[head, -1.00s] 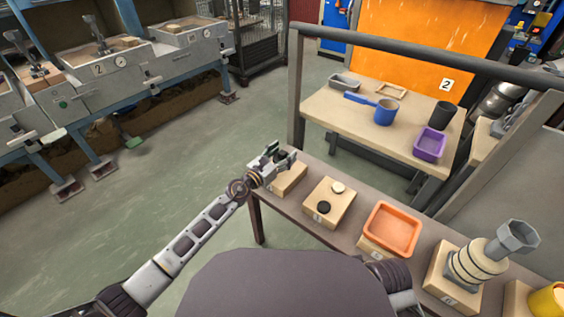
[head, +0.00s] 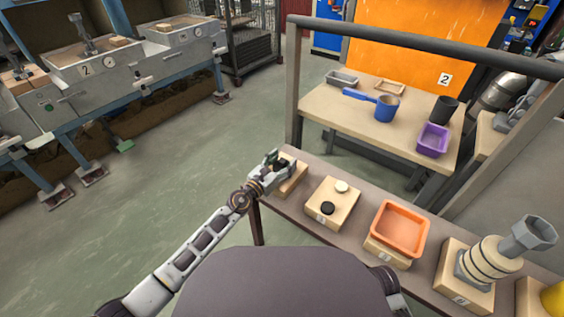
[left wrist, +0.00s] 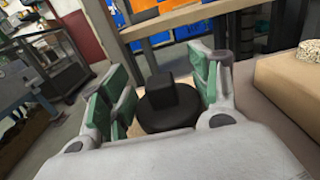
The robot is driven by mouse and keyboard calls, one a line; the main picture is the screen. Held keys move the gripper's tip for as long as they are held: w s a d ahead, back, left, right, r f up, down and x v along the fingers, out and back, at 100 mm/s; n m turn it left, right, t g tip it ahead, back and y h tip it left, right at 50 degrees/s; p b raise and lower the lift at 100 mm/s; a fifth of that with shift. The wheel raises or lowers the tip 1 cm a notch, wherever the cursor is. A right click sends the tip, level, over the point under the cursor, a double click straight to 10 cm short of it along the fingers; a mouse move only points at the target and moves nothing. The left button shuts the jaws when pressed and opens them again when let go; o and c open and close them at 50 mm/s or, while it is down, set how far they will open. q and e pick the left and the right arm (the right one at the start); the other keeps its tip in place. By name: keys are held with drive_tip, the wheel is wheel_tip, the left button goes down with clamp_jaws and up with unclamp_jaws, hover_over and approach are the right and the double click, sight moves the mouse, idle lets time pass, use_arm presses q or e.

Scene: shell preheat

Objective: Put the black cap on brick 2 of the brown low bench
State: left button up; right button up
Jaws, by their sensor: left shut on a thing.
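The black cap (left wrist: 168,100), a round disc with a square knob, is between the green-padded fingers of my left gripper (left wrist: 160,92) in the left wrist view. In the head view my left gripper (head: 274,166) is shut on it at the leftmost brick (head: 293,180) of the brown low bench (head: 272,202). I cannot tell whether the cap still touches that brick. The adjacent brick (head: 347,210) carries a flat black disc (head: 327,208) and a cream disc (head: 342,186). Its label is too small to read. My right gripper is out of view.
Further right on the bench are an orange tray (head: 400,230) on a brick, a grey fitting with a hexagonal mouth (head: 530,235), and a yellow item (head: 554,299). A grey rail (head: 420,45) stands behind the bench, before a table (head: 340,110). Open floor lies left.

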use_arm(q)
drive_tip(key=shift+f, duration=0.15)
drive_tip(key=o, duration=1)
